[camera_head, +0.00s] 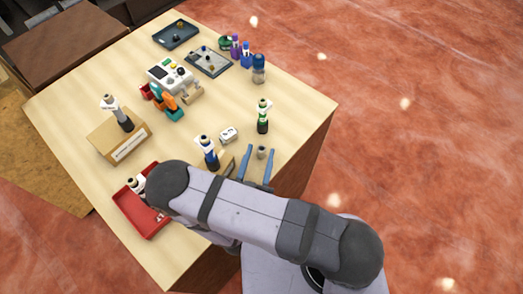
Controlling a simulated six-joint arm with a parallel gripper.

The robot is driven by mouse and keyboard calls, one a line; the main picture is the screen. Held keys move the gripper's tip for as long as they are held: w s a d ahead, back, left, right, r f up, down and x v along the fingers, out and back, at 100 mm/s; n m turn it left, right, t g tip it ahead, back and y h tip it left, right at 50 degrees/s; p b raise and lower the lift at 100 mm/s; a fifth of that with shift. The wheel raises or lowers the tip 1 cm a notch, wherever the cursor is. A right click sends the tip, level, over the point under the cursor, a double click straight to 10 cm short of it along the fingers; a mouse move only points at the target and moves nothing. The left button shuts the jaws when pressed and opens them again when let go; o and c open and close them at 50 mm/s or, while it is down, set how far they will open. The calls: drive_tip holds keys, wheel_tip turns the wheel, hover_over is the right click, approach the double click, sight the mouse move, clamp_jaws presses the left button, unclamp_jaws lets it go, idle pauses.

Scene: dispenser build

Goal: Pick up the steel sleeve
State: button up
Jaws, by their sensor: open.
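The steel sleeve (262,152) appears to be the small grey cylinder standing upright near the table's front right edge. My gripper (260,149) has two blue fingers, spread apart. The grey cylinder shows between the fingertips, nearer the right one. I cannot tell whether either finger touches it, or how high the fingers are above the table. My arm hides part of the table's front edge.
A blue-labelled bottle (209,154) stands left of my gripper, with a small white item (229,134) beside it. A green-labelled bottle (263,116) stands behind. A red tray (130,209) lies front left. The table (215,103) is clear in the middle.

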clamp_jaws()
drive_tip(key=shift+r, duration=0.15)
wheel_tip(320, 180, up, 3)
drive_tip(key=p, duration=0.3)
drive_tip(key=shift+r, duration=0.15)
drive_tip(key=shift+s+a+r, duration=0.1)
drive_tip(key=shift+s, duration=0.1)
drive_tip(key=b+v, duration=0.1)
drive_tip(key=v, duration=1.6)
drive_tip(key=shift+s, duration=0.3)
